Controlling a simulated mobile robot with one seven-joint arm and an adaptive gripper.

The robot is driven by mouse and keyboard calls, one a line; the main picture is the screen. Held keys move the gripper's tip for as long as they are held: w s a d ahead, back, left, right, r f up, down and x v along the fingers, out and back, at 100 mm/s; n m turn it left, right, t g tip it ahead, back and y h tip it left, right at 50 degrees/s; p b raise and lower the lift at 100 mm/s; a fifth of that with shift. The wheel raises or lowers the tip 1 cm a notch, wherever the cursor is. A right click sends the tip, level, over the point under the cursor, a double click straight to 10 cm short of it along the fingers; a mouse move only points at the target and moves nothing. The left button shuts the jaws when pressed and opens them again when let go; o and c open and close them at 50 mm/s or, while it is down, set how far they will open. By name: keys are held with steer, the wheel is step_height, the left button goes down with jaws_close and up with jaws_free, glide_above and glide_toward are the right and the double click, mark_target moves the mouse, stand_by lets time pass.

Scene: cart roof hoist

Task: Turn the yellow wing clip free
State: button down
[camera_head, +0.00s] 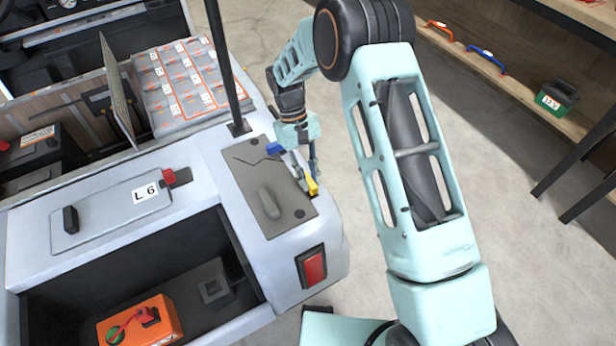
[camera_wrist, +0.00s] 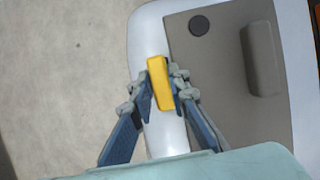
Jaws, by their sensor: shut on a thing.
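The yellow wing clip (camera_head: 312,186) sits at the right edge of a grey-brown cover plate (camera_head: 243,178) on the cart's rear corner. In the wrist view the clip (camera_wrist: 160,83) stands between my two blue fingers, near the plate's edge. My gripper (camera_head: 307,172) points down at the clip in the head view, and in the wrist view my gripper (camera_wrist: 161,92) is shut on it. The clip's base and pivot are hidden from view. The plate carries a raised grey handle (camera_head: 269,202) and dark round spots at its corners.
A black post (camera_head: 228,75) rises just left of my gripper. A panel marked L 6 (camera_head: 112,208) lies left of the plate. An orange box (camera_head: 140,322) sits in the open bay below. A red tail light (camera_head: 313,267) is on the cart's end. Open floor lies right.

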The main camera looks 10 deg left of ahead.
stand_by(0.4)
steer(key=c, duration=1.8)
jaws_free()
steer(key=shift+c, duration=0.2)
steer(key=v, duration=1.2)
steer(key=shift+w+d, duration=0.1)
steer(key=shift+d, duration=0.05)
